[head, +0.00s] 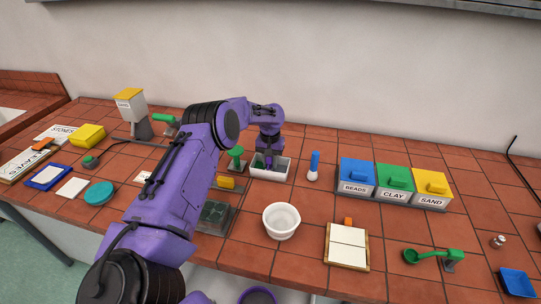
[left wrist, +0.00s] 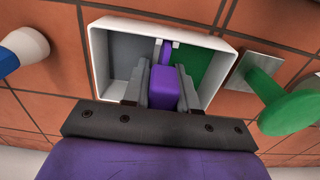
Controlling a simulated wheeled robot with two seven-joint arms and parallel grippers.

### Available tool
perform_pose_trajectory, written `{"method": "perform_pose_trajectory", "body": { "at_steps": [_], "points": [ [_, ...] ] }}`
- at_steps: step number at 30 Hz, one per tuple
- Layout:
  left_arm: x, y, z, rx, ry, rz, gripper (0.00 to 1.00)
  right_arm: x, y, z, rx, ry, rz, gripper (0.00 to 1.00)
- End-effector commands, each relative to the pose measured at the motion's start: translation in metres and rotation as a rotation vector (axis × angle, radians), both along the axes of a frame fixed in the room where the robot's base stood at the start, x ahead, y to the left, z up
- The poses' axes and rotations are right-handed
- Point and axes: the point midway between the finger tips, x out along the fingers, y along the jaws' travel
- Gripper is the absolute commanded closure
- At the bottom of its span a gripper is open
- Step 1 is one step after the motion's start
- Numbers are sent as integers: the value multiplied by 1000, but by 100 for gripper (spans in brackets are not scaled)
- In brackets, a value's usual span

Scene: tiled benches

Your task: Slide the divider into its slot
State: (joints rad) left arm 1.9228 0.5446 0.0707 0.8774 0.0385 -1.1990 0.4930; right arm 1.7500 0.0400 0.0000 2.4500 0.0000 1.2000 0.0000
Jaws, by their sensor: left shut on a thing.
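The white tray (head: 285,173) stands near the back of the bench. In the left wrist view, the tray (left wrist: 215,35) has a grey floor on the left and a green floor on the right. My left gripper (head: 268,154) reaches down into it from above. In the left wrist view, its fingers (left wrist: 162,80) are shut on the purple divider (left wrist: 162,92), which lies between the two halves. The divider's far edge is by small upright guides (left wrist: 175,46) at the tray's far wall. How deep it sits is hidden by the gripper. My right gripper is not in view.
Lidded bins (head: 395,182) stand further right. A white bowl (head: 281,222) and a notepad (head: 347,247) are in front.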

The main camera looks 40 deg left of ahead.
Motion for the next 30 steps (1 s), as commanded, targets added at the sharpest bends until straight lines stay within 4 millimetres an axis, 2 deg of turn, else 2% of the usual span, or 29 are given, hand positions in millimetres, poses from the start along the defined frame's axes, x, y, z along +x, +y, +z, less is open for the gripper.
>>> {"method": "perform_pose_trajectory", "body": {
  "at_steps": [5,6,9,17,20,30],
  "points": [
    [0,0,-6,0,0,0,100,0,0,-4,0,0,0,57],
    [0,0,-6,0,0,0,70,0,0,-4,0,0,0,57],
    [0,0,-5,0,0,0,43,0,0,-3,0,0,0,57],
    [0,0,-4,0,-1,0,43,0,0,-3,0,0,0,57],
    [1,0,4,0,-4,0,43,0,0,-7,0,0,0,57],
    [1,0,78,2,-4,-1,43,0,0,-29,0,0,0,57]
  ]
}}
